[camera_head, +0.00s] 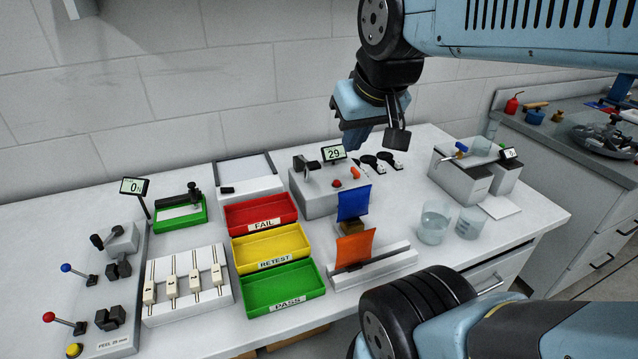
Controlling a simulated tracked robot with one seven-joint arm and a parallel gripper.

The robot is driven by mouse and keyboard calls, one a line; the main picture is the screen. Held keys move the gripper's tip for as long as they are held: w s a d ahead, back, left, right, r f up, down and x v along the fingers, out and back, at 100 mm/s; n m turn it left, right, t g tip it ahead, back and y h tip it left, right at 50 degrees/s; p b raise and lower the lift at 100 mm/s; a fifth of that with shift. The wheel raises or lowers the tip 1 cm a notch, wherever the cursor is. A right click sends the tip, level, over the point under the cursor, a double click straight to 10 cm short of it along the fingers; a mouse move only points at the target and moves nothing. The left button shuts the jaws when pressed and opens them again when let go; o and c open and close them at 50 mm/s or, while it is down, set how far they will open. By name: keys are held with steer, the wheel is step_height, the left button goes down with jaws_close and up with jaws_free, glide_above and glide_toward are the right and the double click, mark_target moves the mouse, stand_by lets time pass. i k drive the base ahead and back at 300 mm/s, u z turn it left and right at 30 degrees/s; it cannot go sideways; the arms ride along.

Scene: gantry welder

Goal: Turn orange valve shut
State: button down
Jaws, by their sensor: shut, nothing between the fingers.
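A small orange handle (355,172) sits at the right end of the grey box with the "29" display; it may be the orange valve, but it is too small to tell how it is turned. Another small handle, blue with a yellow-orange part (459,152), is on the grey tank at the right. My gripper (354,140) points down in front of the wall.
The "29" box (318,201) also carries a red button (336,183). Blue (353,203) and orange (354,246) sheets stand in front of it. Beakers (434,222) stand at the right. Red, yellow and green trays (287,303) and lever stations (115,305) fill the left.

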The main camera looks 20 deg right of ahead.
mark_target(356, 174)
steer(key=u, duration=0.05)
steer(key=k, duration=0.5)
steer(key=u, duration=1.2)
steer(key=k, duration=0.65)
steer(key=z, duration=1.35)
steer(key=i, duration=0.95)
steer(key=u, duration=0.1)
